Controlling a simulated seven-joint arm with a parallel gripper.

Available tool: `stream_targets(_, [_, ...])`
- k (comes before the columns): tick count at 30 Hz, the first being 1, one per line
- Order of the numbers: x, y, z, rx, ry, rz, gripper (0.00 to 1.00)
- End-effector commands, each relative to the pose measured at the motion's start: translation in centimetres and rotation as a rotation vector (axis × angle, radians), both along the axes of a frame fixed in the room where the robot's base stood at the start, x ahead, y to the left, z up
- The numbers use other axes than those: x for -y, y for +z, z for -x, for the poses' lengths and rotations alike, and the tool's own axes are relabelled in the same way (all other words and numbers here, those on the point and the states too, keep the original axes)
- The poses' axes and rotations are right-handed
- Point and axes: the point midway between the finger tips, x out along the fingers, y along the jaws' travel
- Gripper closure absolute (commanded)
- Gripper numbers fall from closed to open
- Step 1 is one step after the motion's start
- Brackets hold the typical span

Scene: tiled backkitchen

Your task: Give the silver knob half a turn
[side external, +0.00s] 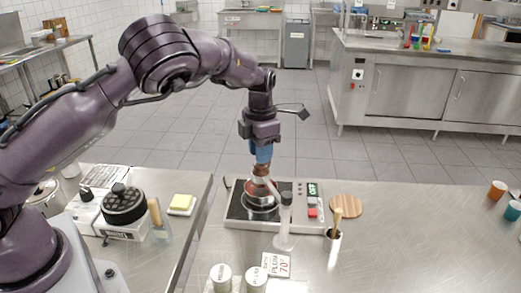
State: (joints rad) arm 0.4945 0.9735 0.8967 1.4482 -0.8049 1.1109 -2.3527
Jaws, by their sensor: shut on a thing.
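My gripper (261,180) points down over a black-topped appliance (234,212) on the steel table. The fingertips and the grip itself are small and partly hidden, so the knob's angle cannot be told.
A clear bottle-like thing (284,240) stands close in front of the appliance. White jars (221,277) and a price sign (276,264) stand in front. The right tabletop is mostly clear.

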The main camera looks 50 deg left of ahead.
Motion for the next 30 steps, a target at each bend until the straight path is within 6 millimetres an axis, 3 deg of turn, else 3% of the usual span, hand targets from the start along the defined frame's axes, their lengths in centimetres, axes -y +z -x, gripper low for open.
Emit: stream_targets(30, [-0.1, 0.1, -0.07, 0.002, -0.952, 0.0, 0.97])
